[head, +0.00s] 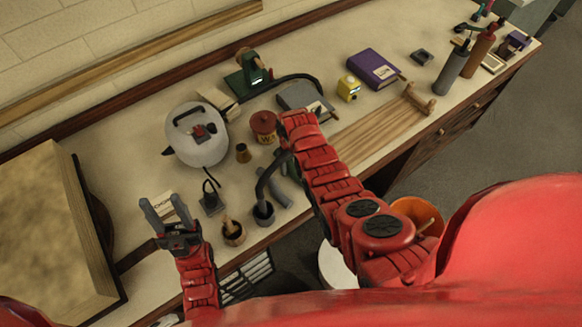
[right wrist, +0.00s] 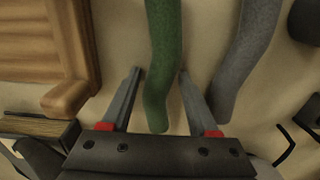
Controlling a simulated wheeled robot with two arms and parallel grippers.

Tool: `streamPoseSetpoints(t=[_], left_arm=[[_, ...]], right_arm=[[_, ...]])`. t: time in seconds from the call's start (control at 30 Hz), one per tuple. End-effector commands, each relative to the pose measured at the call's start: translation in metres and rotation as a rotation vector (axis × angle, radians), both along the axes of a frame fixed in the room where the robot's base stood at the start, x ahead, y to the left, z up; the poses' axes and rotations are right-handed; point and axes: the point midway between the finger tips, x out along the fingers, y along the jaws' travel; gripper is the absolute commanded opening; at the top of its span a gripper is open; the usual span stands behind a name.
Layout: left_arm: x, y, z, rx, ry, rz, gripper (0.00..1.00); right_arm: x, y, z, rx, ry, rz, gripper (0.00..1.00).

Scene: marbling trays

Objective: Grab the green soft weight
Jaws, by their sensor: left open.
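The green soft weight (right wrist: 164,50) is a long, slightly curved sausage shape lying on the bench in the right wrist view. My right gripper (right wrist: 159,76) is open, with one finger on each side of the weight's near end. I cannot tell whether the fingers touch it. My left gripper (head: 162,203) is open and empty, over the bench's front left.
A grey soft weight (right wrist: 243,58) lies just right of the green one. A wooden piece (right wrist: 45,48) lies to the left.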

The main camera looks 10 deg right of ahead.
Motion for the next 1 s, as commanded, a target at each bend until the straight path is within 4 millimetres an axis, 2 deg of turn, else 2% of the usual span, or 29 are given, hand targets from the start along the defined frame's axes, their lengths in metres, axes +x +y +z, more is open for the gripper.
streamPoseSetpoints(t=[0.03,0.3,0.77,1.0], left_arm=[[0.0,0.0,0.0,0.0,0.0,0.0,0.5],[0.0,0.0,0.0,0.0,0.0,0.0,0.5],[0.0,0.0,-0.0001,0.0,0.0,0.0,0.5],[0.0,0.0,-0.0038,0.0,0.0,0.0,0.5]], right_arm=[[0.0,0.0,0.0,0.0,0.0,0.0,0.49],[-0.0001,0.0,0.0,0.0,0.0,0.0,0.01],[0.0,-0.0001,0.0004,0.0,0.0,0.0,0.0],[0.0008,-0.0001,0.0067,0.0,0.0,0.0,0.0]])
